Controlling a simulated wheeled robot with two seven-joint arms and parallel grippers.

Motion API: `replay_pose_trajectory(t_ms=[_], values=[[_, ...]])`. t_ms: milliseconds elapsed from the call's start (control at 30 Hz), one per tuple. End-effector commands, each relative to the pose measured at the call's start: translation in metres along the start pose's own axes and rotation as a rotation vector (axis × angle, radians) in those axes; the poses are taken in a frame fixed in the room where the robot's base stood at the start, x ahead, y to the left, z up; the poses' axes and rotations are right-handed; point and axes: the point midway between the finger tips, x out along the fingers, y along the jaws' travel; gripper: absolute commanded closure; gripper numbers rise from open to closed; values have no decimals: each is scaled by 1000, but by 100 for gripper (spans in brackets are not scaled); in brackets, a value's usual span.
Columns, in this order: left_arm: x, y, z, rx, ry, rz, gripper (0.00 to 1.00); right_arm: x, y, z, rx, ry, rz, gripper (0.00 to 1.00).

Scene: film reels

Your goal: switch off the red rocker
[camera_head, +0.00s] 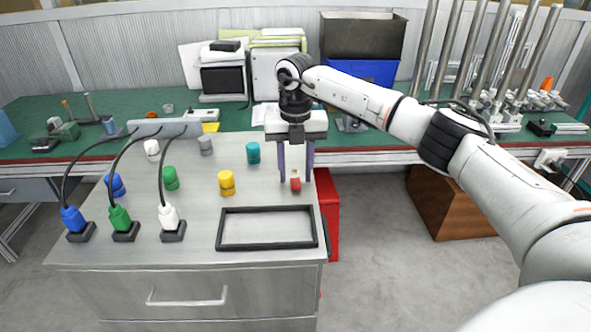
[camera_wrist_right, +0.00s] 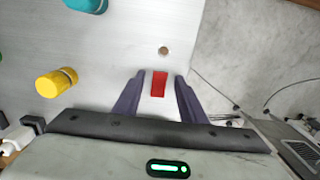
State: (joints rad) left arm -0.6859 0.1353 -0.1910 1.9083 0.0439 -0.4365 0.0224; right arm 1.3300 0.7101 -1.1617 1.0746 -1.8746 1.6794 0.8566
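Which way the rocker is tipped is too small to tell. My left gripper is not in view.
On the cabinet top (camera_head: 270,265) are a black frame (camera_head: 267,246), a yellow knob (camera_head: 227,183), a teal knob (camera_head: 253,153) and several plugs with cables at left. A small brown dot (camera_wrist_right: 163,50) lies beyond the rocker. A green workbench (camera_head: 385,140) runs behind.

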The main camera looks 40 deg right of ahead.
Motion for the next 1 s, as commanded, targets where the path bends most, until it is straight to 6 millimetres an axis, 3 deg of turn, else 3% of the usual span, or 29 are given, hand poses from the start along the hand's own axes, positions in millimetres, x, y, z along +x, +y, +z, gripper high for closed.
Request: replay_pose_trajectory(t_ms=[167,600,1000], values=[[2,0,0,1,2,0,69,-14,1,1,-1,-2,2,62],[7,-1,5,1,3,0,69,-92,0,0,1,-2,2,62],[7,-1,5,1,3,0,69,-104,0,0,0,0,0,62]])
